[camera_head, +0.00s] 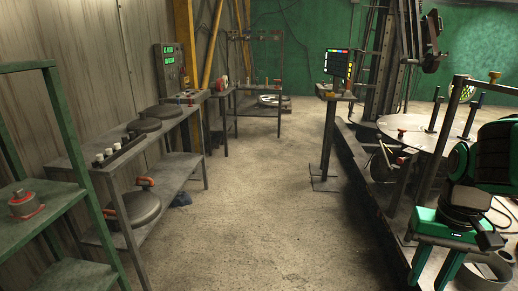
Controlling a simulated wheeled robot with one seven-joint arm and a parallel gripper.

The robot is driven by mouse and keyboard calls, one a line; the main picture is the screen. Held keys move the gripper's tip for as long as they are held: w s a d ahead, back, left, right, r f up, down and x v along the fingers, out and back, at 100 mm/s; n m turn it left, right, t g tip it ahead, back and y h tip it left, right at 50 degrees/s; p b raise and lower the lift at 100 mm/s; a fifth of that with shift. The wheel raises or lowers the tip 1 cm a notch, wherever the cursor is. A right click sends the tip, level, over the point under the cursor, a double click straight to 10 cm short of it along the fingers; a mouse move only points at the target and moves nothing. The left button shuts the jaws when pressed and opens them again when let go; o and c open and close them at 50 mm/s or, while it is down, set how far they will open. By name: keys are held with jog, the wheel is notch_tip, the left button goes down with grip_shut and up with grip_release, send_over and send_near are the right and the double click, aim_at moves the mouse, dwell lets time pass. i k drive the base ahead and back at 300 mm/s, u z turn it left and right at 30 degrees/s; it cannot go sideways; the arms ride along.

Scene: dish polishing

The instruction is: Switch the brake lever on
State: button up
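I cannot tell for certain which part is the brake lever. On the machine at the right, a round grey table (425,134) has several upright rods around it. One rod has a yellow knob (494,76). A small red knob (402,131) sits at the table's left edge, and a small red-tipped part (401,160) shows below it. My gripper (430,279), with a green body and two green fingers, hangs at the lower right in front of the machine. Its fingers point down and stand apart, with nothing seen between them. My dark arm links hide part of the machine.
A monitor stand (325,140) stands left of the machine. Grey shelves (179,172) with dark discs line the left wall, with a control box (170,68) at their far end. A green rack (60,200) is nearest left. The middle floor (265,190) is clear.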

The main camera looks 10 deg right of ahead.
aim_at(378, 137)
jog(key=z, duration=0.5)
jog(key=i, duration=1.15)
jog(key=z, duration=0.5)
jog(key=k, duration=0.6)
jog(key=u, duration=0.3)
jog(key=i, duration=1.5)
jog(key=u, duration=0.05)
